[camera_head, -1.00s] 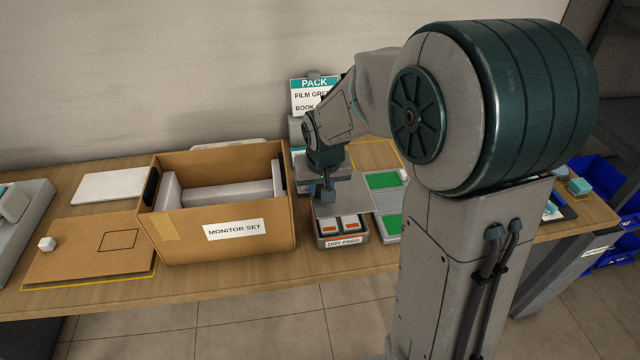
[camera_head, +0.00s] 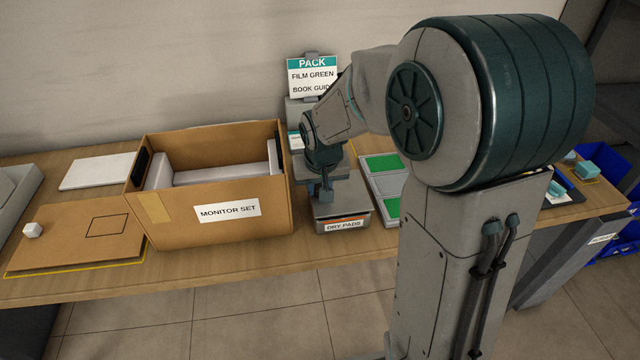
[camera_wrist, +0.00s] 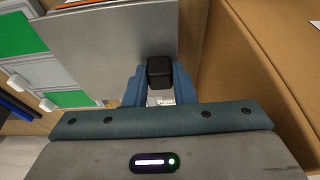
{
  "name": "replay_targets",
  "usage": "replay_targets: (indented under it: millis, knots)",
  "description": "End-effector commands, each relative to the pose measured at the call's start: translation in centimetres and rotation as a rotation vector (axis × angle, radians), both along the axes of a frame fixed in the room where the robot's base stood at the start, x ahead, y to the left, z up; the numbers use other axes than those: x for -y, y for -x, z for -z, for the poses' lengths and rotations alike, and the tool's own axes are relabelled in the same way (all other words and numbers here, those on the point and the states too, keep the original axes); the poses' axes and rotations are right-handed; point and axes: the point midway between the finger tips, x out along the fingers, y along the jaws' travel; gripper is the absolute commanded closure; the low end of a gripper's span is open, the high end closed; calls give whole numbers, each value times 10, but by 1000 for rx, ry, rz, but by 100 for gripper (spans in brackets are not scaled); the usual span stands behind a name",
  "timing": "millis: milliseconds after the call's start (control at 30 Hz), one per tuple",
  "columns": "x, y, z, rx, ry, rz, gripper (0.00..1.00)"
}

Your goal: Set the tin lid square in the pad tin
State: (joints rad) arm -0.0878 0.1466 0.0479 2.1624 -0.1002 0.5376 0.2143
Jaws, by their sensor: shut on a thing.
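The pad tin (camera_head: 343,224), labelled DRY PADS, stands on the table right of the cardboard box. The tin lid (camera_head: 352,203) is a flat grey plate, now over the tin. A thin orange strip shows between the lid's front edge and the tin. I cannot tell whether the lid is seated or just above the rim. My gripper (camera_head: 326,196) is shut on the lid's black knob. In the wrist view, the lid (camera_wrist: 110,45) spreads out beyond my gripper (camera_wrist: 160,85), whose blue fingers flank the knob. The lid hides the pads and most of the tin.
The MONITOR SET box (camera_head: 228,210) stands close on the left, its wall near my gripper in the wrist view (camera_wrist: 245,90). A tray with green panels (camera_head: 383,163) lies just right of the tin. A PACK sign (camera_head: 313,76) stands behind.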

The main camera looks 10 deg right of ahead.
Motion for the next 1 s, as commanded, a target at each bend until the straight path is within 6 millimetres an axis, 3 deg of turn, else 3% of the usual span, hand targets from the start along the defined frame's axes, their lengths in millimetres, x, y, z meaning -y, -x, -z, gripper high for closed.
replay_targets:
  millis: [1000]
  knots:
    - [0,0,6,0,0,0,100]
